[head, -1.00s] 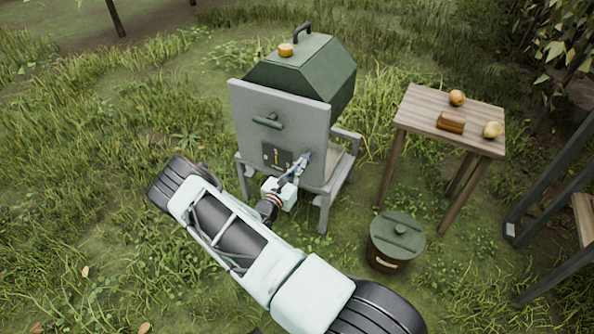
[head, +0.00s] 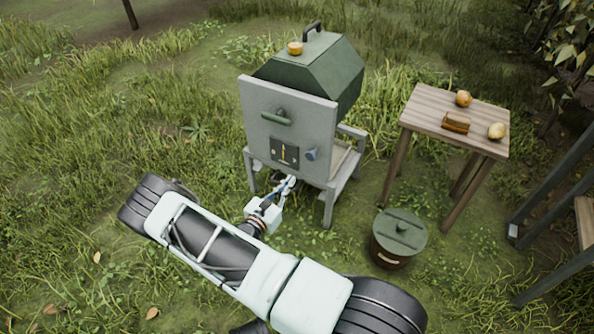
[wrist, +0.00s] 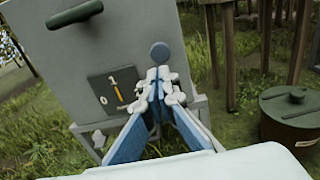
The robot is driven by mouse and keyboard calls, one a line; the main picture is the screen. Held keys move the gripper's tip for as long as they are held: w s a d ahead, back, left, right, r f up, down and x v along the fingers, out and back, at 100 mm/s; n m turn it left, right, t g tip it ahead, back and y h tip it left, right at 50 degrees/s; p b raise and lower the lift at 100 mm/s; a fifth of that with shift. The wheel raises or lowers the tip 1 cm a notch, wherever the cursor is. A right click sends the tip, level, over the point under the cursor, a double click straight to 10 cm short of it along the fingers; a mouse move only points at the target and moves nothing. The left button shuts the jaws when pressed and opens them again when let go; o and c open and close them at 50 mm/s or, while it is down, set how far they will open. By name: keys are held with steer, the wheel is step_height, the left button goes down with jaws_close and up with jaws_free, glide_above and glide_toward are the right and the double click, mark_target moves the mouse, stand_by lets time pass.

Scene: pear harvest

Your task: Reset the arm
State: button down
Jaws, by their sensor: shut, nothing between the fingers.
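My gripper (head: 288,184) is shut and empty, low in front of the grey front panel of a green-lidded machine (head: 290,112). In the wrist view my gripper (wrist: 157,78) points at the panel, with its blue-lined fingers together. A blue-grey knob (head: 311,154) sits on the panel's lower right; in the wrist view the knob (wrist: 160,52) shows just above the fingertips. A dark switch plate (head: 284,152) with an orange lever and the marks 0 and 1 is left of the knob. In the wrist view the lever (wrist: 116,89) stands nearly upright, toward the 1.
A wooden table (head: 425,105) at right holds two round yellowish fruits and a brown block (head: 456,122). A lidded dark bucket (head: 398,238) stands on the grass right of my arm. Grey-green posts (head: 555,200) edge the far right. Open grass lies left.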

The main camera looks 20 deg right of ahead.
steer(key=shift+v, duration=0.9)
